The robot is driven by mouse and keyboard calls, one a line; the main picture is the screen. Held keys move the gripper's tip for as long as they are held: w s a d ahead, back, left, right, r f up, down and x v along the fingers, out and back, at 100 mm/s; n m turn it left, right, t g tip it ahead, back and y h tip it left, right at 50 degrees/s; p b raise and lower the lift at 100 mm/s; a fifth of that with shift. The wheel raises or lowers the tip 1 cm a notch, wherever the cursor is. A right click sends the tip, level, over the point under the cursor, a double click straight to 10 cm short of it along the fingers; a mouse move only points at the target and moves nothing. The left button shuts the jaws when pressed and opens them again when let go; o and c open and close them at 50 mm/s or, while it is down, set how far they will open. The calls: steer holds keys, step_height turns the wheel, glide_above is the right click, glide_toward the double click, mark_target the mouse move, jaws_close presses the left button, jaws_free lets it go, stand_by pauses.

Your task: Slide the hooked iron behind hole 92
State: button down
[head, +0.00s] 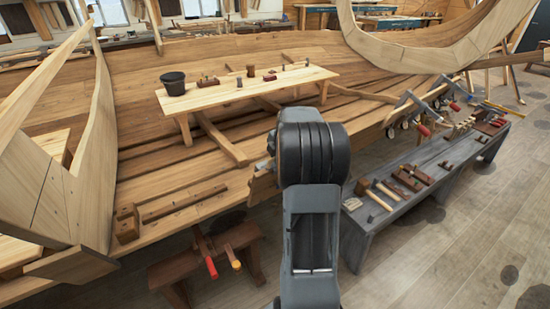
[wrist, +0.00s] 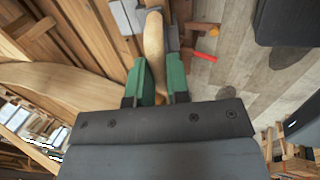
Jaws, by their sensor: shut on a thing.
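My gripper (wrist: 157,62) shows in the wrist view with its two green finger pads shut on a pale wooden handle (wrist: 153,40). The handle runs up between the pads. Grey metal (wrist: 126,16) shows at its far end, by the planking; I cannot make out a hook shape or whether it touches the wood. In the head view my own arm hides the gripper and most of what it holds, at the near edge of the wooden hull (head: 230,180). Hole 92 cannot be picked out in either view.
A plank bench with a black bucket (head: 173,83) and small tools stands inside the hull. A grey tool bench (head: 375,225) is at right, with mallets and planes. A low brown stool (head: 165,270) and red-handled clamps (head: 211,268) are at lower left.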

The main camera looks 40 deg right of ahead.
steer(key=shift+d, duration=0.2)
stand_by(0.3)
steer(key=shift+s+d, duration=0.1)
steer(key=shift+d, duration=0.35)
steer(key=shift+b, duration=0.4)
steer(key=shift+r, duration=0.1)
steer(key=c, duration=1.3)
jaws_free()
steer(key=shift+o, duration=1.4)
steer(key=shift+r+p, duration=2.25)
steer(key=shift+r, duration=1.7)
